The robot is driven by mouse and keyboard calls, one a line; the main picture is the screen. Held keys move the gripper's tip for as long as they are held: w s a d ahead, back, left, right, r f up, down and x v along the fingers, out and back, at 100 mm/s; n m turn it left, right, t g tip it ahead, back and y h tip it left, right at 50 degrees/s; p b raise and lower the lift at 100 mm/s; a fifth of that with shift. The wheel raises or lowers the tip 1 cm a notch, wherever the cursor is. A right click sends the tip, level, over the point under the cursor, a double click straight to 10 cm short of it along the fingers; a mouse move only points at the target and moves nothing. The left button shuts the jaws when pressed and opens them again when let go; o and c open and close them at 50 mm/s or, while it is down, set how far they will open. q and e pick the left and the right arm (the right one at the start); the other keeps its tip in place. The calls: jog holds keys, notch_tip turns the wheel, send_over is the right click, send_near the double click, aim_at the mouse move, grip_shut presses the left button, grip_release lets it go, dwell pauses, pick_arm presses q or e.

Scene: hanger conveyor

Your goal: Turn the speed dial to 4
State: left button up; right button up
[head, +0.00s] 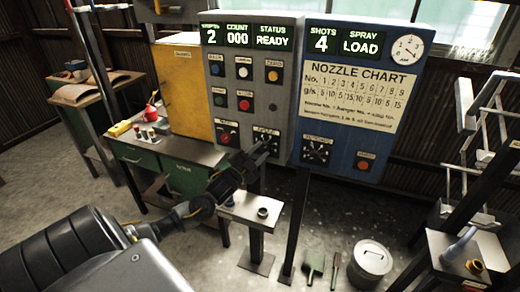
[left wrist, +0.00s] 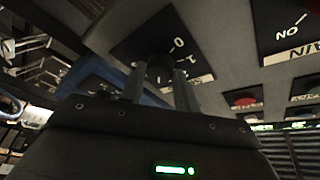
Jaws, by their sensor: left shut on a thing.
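The speed dial (head: 264,133) is a dark plate with white marks low on the right of the grey control panel (head: 272,80). My left gripper (head: 258,152) reaches up to it and covers its lower part. In the left wrist view the two fingers of my left gripper (left wrist: 160,85) are shut on the dark round knob (left wrist: 158,66), one on each side. The marks 0 and 1 show beside the knob; its other marks and its pointer are hidden or too dark to read. The panel display (head: 247,37) reads 2, COUNT 000, STATUS READY. My right gripper is out of view.
Several coloured buttons (head: 243,72) sit above the dial. A blue panel (head: 353,110) with another dark dial (head: 317,150) and a nozzle chart stands to the right. A small stand (head: 250,212) is below, with a metal bucket (head: 370,262) on the floor.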

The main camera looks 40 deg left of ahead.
pick_arm(q)
jog(key=m, duration=0.1)
jog(key=m+p, duration=0.1)
jog(key=m+g+p, duration=0.1)
jog(key=m, duration=0.1)
jog(key=shift+r+h, duration=0.3)
jog(key=shift+m+g+p, duration=0.4)
jog(key=shift+m, duration=0.3)
jog(key=o, duration=1)
jog(key=shift+s+a+f+b, duration=0.15)
jog(key=shift+s+b, duration=0.6)
jog(key=shift+s, duration=1.95)
jog(key=shift+s+a+b, duration=0.2)
jog(key=shift+s+b, duration=0.5)
jog(key=shift+s, duration=1.95)
